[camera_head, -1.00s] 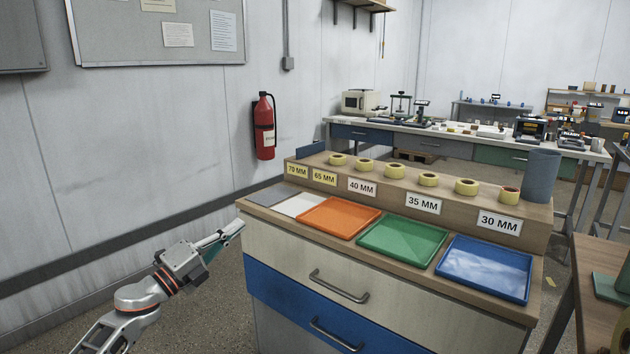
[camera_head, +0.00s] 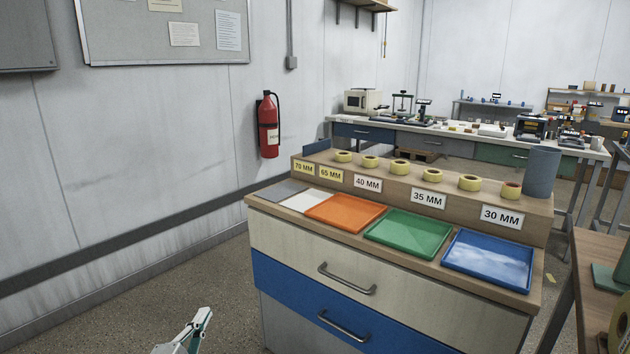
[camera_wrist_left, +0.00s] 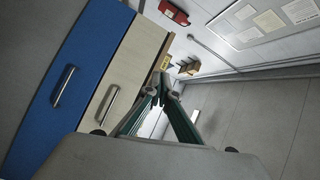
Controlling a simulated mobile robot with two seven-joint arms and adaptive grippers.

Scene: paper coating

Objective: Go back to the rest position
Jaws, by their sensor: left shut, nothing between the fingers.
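My left gripper (camera_head: 205,316) is low at the bottom of the head view, left of the drawer cabinet (camera_head: 300,245) and over the floor. It is shut and empty. In the left wrist view the fingers of my left gripper (camera_wrist_left: 163,84) meet at their tips, with the cabinet's blue drawer (camera_wrist_left: 75,75) to the left. My right gripper is not in view.
On the cabinet top are an orange tray (camera_head: 345,212), a green tray (camera_head: 408,233) and a blue tray (camera_head: 488,260). Several yellow rolls stand on the labelled ledge behind. A fire extinguisher (camera_head: 268,128) hangs on the wall. A wooden table (camera_head: 597,270) is at right. Floor left of the cabinet is clear.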

